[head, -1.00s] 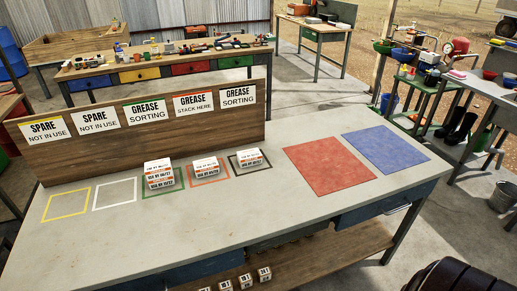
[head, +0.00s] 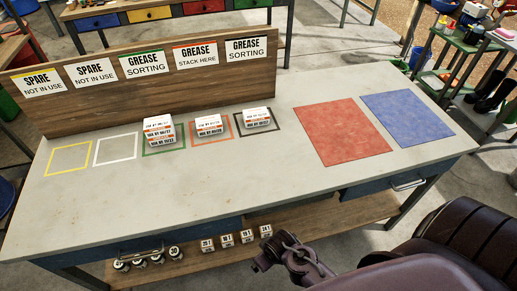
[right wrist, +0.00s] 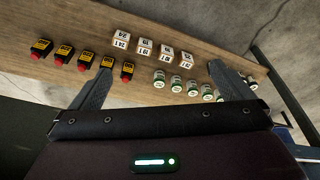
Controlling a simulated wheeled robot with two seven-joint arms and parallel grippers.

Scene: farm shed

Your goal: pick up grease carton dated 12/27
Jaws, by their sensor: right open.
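White grease cartons with orange-and-black date bands stand on the workbench in the head view. A stack of cartons (head: 158,131) is in the green square, another (head: 208,128) is in the orange square, and a lower carton (head: 256,118) is in the black square. The printed dates are too small for me to read surely, so I cannot tell which reads 12/27. My right gripper (right wrist: 160,66) is open and empty in the right wrist view, facing the lower shelf. In the head view my right arm is beyond the bench's front edge, well away from the cartons. My left gripper is not in view.
A sign board (head: 160,85) stands behind the squares. The yellow (head: 68,159) and white (head: 115,150) squares are empty. Red (head: 340,131) and blue (head: 407,116) mats lie bare at right. The lower shelf (right wrist: 225,45) holds small boxes, cans and red-capped items.

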